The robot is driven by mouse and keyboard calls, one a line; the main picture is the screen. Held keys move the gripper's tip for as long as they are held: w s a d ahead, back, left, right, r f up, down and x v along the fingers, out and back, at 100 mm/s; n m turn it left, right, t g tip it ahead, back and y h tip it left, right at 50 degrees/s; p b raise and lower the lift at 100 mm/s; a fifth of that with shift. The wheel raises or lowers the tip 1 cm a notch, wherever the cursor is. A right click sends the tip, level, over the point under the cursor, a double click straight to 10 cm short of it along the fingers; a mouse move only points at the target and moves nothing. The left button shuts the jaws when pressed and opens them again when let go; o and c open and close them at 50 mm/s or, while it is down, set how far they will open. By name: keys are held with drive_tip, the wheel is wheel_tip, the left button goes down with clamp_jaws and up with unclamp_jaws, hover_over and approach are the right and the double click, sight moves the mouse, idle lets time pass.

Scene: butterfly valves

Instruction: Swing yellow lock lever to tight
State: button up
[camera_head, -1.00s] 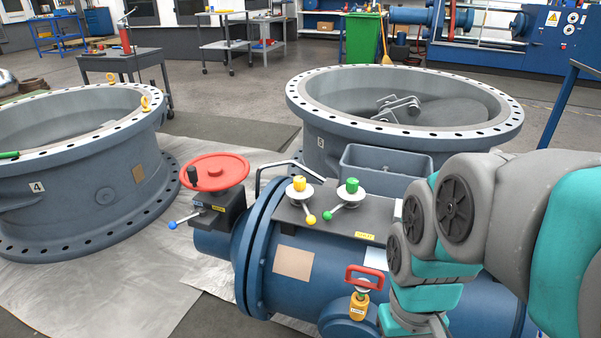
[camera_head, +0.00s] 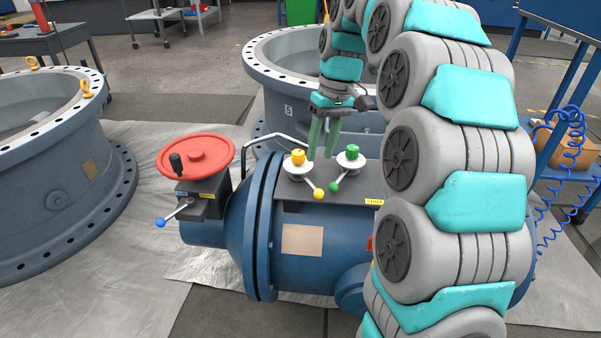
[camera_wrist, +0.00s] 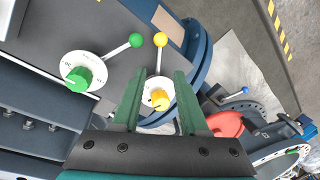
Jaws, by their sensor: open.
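The yellow lock lever (camera_head: 309,185) has a yellow hub cap on a white disc and a thin rod ending in a yellow ball. In the head view its ball points down and right, towards the green ball. In the wrist view the yellow hub cap (camera_wrist: 160,99) sits low between the fingers, and the yellow ball (camera_wrist: 161,40) is beyond the fingertips. My gripper (camera_head: 321,158) is open, fingers pointing down, just above the plate and right of the yellow hub. In the wrist view its green fingers (camera_wrist: 157,75) flank the yellow disc. Lettering on the disc is too small to read.
The green lever (camera_head: 343,172) stands close on the right of the yellow one, on the same grey plate. A red handwheel (camera_head: 196,156) and a blue-balled lever (camera_head: 174,214) are at left. A bent metal rail (camera_head: 274,137) rises behind the plate.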

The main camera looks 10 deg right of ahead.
sight(308, 182)
drive_tip(key=shift+w+a+f, duration=0.1)
drive_tip(key=shift+a+f, duration=0.15)
drive_tip(key=shift+f, duration=1.05)
drive_tip(key=shift+s+a+f, duration=0.1)
drive_tip(key=shift+a+f, duration=0.15)
drive_tip(key=shift+f, duration=1)
drive_tip(key=shift+w+a+f, duration=0.1)
drive_tip(key=shift+a+f, duration=0.15)
drive_tip(key=shift+f, duration=1.05)
drive_tip(key=shift+c, duration=0.3)
clamp_jaws()
